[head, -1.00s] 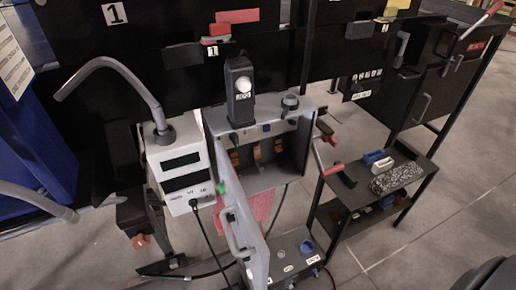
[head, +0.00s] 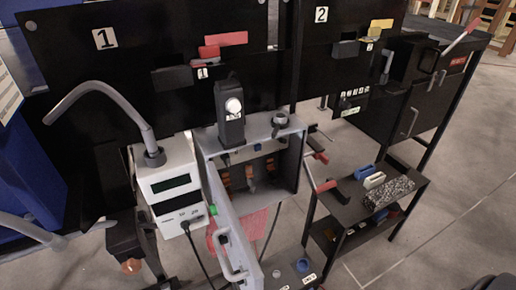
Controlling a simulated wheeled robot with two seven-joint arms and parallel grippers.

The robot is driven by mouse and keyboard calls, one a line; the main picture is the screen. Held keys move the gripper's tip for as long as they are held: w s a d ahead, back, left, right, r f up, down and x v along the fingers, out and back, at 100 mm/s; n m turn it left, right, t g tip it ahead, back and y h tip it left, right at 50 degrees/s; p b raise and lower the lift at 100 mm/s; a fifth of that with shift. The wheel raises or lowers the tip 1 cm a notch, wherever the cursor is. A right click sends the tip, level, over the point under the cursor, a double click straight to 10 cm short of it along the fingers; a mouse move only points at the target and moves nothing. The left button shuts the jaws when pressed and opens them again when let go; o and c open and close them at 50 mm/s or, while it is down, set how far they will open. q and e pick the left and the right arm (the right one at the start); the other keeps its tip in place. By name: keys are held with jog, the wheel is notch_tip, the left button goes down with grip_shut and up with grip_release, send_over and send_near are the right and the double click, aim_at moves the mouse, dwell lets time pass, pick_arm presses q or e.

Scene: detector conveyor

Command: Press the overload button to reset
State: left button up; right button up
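Neither of my grippers can be made out in the head view. No label reading overload is legible, so I cannot tell which control is the overload button. An open grey cabinet (head: 208,148) stands at centre, its door (head: 222,212) swung toward me. A green knob (head: 213,210) sits by the door's edge. A black unit with a bright white round part (head: 233,106) stands on the cabinet. A blue round part (head: 303,265) shows on a low box at the bottom edge. A white meter box (head: 168,177) with dark displays stands left of the cabinet.
A grey curved pipe (head: 100,86) rises from the meter box. Black panels carry signs 1 (head: 105,39) and 2 (head: 321,14). A black shelf cart (head: 345,212) with a red lever (head: 325,185) stands at right. Grey floor (head: 455,215) is clear beyond it.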

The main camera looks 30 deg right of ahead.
grip_shut()
dwell(1.4)
